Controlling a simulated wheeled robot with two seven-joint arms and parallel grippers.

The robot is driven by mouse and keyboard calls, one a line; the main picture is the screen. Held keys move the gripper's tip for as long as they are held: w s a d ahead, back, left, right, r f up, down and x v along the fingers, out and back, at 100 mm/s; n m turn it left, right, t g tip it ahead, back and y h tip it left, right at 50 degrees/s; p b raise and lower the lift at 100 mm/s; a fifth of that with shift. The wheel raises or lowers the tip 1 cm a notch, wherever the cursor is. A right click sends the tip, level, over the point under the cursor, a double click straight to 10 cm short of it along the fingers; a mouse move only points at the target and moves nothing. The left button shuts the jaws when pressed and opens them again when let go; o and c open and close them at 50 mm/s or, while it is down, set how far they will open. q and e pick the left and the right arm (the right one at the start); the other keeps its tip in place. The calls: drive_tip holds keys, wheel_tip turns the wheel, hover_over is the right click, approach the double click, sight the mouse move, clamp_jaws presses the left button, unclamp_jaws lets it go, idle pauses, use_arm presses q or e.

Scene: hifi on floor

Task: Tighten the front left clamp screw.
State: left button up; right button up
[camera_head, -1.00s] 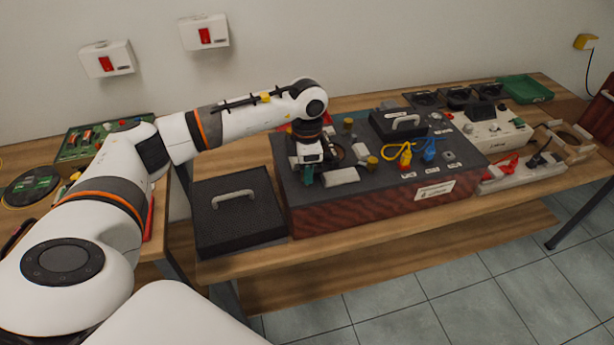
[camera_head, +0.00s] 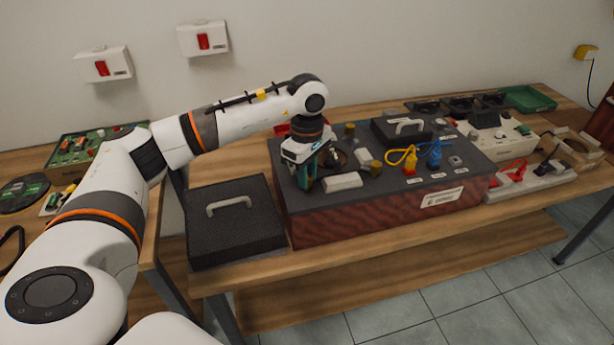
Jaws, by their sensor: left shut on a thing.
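My left gripper (camera_head: 306,182) points down at the front left part of the dark top of a hifi unit (camera_head: 385,219) with reddish wooden sides. It is shut at the unit's front left corner. The clamp screw there is hidden by the gripper, so I cannot make out the screw itself. A brass-coloured knob (camera_head: 375,167) stands to the right, and another knob (camera_head: 350,129) stands further back. A pale block (camera_head: 342,182) lies just right of the gripper. My right gripper is not in view.
A black lid with a handle (camera_head: 234,222) lies left of the unit. Yellow (camera_head: 409,168) and blue (camera_head: 434,156) plugs with cables are on its top. A white device (camera_head: 497,139) and green tray (camera_head: 529,98) stand right. A green board (camera_head: 78,147) is far left.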

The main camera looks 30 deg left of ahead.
use_arm(q)
drive_tip(key=shift+w+r+m, duration=0.1)
drive_tip(key=shift+m, duration=0.2)
idle(0.4)
drive_tip(key=o, duration=1)
wheel_tip(320, 180, up, 12)
drive_tip(key=shift+b, duration=0.75)
